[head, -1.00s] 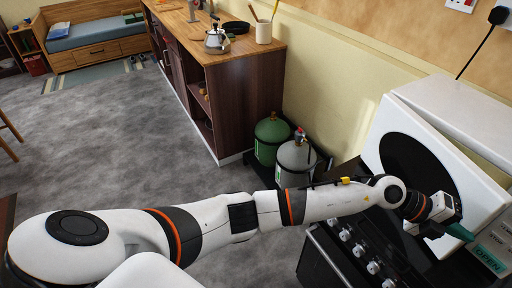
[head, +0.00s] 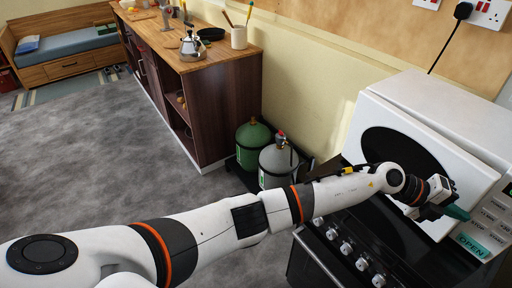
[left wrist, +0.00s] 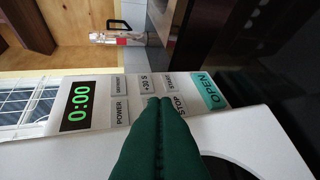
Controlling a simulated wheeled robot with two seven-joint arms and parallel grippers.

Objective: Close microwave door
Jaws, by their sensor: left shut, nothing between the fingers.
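The white microwave (head: 455,108) stands at the right in the head view. Its door (head: 478,172), with a dark oval window, lies close to the front of the body; I cannot tell whether it is fully latched. My left gripper (head: 458,212) has its green fingers shut and empty, at the door's free side by the control panel (head: 494,214). In the left wrist view the shut fingers (left wrist: 165,101) overlap the white door (left wrist: 262,128) and point toward the panel buttons (left wrist: 122,98). Whether they touch the door is unclear. My right gripper is out of view.
A black cooker (head: 335,262) with several knobs is under the microwave. Green (head: 252,140) and grey (head: 277,165) gas cylinders stand left of it, beside a wooden counter (head: 225,62). Wall sockets (head: 488,12) are above. The grey floor (head: 90,150) at left is clear.

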